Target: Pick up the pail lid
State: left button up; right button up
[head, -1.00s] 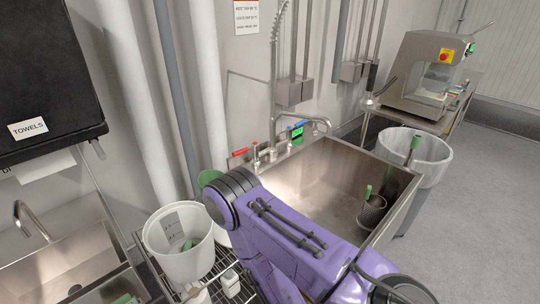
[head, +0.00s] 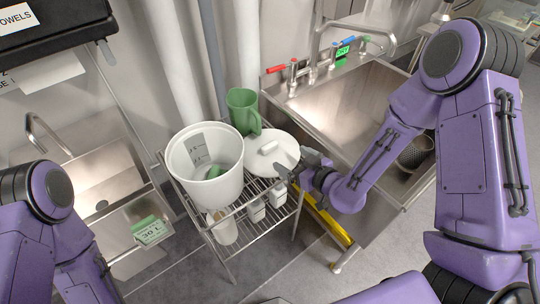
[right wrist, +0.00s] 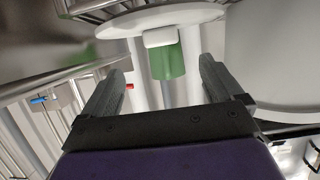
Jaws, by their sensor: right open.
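The pail lid (head: 259,158) is a white disc with a block handle (head: 268,147) on top. It lies on the wire rack (head: 262,190), right of the white pail (head: 204,182) and in front of a green pitcher (head: 243,110). My right gripper (head: 292,165) is at the lid's right edge, open and empty. In the right wrist view the lid (right wrist: 120,24) and its handle (right wrist: 159,37) lie ahead, beyond and between the two open fingers (right wrist: 158,82). My left gripper is out of the frame; only its arm shows at lower left in the head view.
A steel sink (head: 325,100) with red and blue taps stands to the right, a smaller basin (head: 100,185) to the left. White bottles (head: 222,228) sit on the rack's lower shelf. A yellow bar (head: 325,218) lies by the sink's foot.

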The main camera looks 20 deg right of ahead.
aim_at(272, 147)
jog(key=p+x, duration=0.2)
jog(key=x, duration=0.7)
jog(key=shift+w+a+r, duration=0.15)
jog(key=shift+a, duration=0.05)
jog(key=shift+w, duration=0.15)
jog(key=c, duration=1.2)
